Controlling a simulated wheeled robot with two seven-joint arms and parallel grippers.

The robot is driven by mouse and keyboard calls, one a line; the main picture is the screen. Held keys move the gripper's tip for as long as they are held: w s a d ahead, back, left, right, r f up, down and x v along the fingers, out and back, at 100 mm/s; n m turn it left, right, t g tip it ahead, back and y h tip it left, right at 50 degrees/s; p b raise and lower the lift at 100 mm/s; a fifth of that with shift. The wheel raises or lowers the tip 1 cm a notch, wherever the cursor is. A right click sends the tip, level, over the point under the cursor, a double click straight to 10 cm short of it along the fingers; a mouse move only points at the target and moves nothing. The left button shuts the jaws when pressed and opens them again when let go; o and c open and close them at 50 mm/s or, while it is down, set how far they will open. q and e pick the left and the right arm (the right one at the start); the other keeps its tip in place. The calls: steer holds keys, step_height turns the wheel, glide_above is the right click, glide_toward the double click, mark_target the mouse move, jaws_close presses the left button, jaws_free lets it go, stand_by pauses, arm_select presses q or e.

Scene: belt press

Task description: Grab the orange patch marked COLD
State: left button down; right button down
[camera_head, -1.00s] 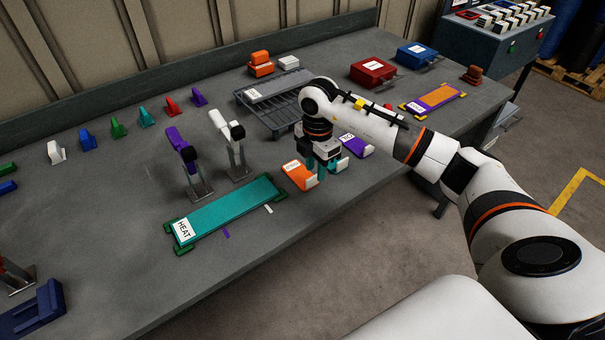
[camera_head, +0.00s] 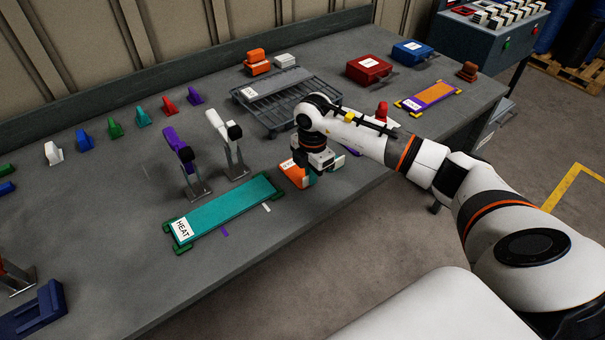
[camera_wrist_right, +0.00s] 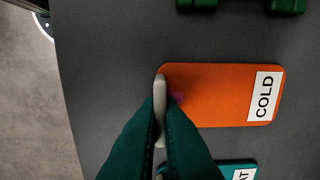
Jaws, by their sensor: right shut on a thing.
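The orange patch marked COLD (camera_head: 293,175) lies on the grey bench near its front edge, just right of the teal HEAT strip. It has a pale upright tab at its front end. In the right wrist view the patch (camera_wrist_right: 220,95) shows its white COLD label at the right end. My right gripper (camera_wrist_right: 160,108) has its teal fingers shut on the pale tab at the patch's left end. In the head view the right gripper (camera_head: 312,178) is low over the patch and hides part of it. My left gripper is out of view.
The teal HEAT strip (camera_head: 225,210) lies in green corner holders at left, with two upright clamps (camera_head: 233,155) behind it. A teal patch (camera_wrist_right: 238,170) is beside the orange one. A dark slatted tray (camera_head: 270,118) stands behind. Red (camera_head: 370,70) and blue boxes are farther back.

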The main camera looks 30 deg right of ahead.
steer(key=shift+r, duration=0.15)
step_height(320, 180, up, 8)
steer(key=shift+r+b, duration=0.15)
steer(key=shift+b, duration=0.65)
steer(key=shift+r, duration=0.75)
